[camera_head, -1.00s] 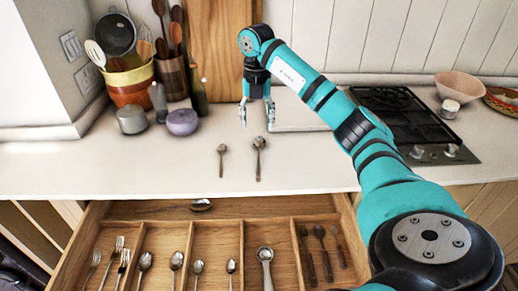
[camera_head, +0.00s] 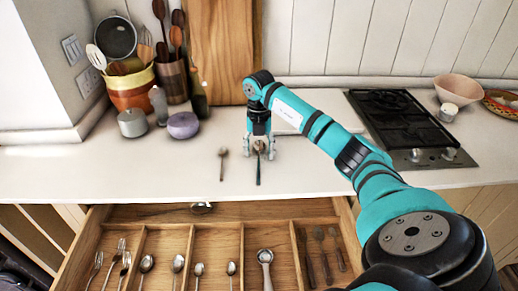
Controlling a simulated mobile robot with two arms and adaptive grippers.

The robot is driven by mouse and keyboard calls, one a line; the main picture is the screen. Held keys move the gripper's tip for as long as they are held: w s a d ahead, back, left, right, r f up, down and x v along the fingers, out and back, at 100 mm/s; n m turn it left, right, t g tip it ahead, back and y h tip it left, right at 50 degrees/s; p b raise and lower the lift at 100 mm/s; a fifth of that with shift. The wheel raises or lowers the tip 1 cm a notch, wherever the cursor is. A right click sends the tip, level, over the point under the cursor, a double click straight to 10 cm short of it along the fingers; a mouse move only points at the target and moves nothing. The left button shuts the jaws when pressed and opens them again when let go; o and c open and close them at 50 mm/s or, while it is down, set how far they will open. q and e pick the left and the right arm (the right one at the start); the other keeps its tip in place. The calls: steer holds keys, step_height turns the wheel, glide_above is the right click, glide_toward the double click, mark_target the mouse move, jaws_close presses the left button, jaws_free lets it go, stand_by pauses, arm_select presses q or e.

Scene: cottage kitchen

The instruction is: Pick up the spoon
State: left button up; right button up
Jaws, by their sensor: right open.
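Two spoons lie on the white countertop (camera_head: 120,172). The left, smaller spoon (camera_head: 222,165) lies alone with its handle toward me. The right spoon (camera_head: 258,172) lies under my right gripper (camera_head: 259,154); its handle shows below the fingers. The fingers are open, one on each side of this spoon's bowl. I cannot tell whether they touch the spoon or the counter. My left gripper is not in view.
An open wooden drawer (camera_head: 218,212) in front holds several spoons, forks and other utensils in compartments. A utensil pot (camera_head: 133,93), a grey jar (camera_head: 132,123) and a purple jar (camera_head: 183,125) stand at the left. A black stove (camera_head: 405,125) is at the right.

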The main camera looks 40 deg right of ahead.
jaws_close()
steer(key=shift+r, duration=0.1)
stand_by(0.5)
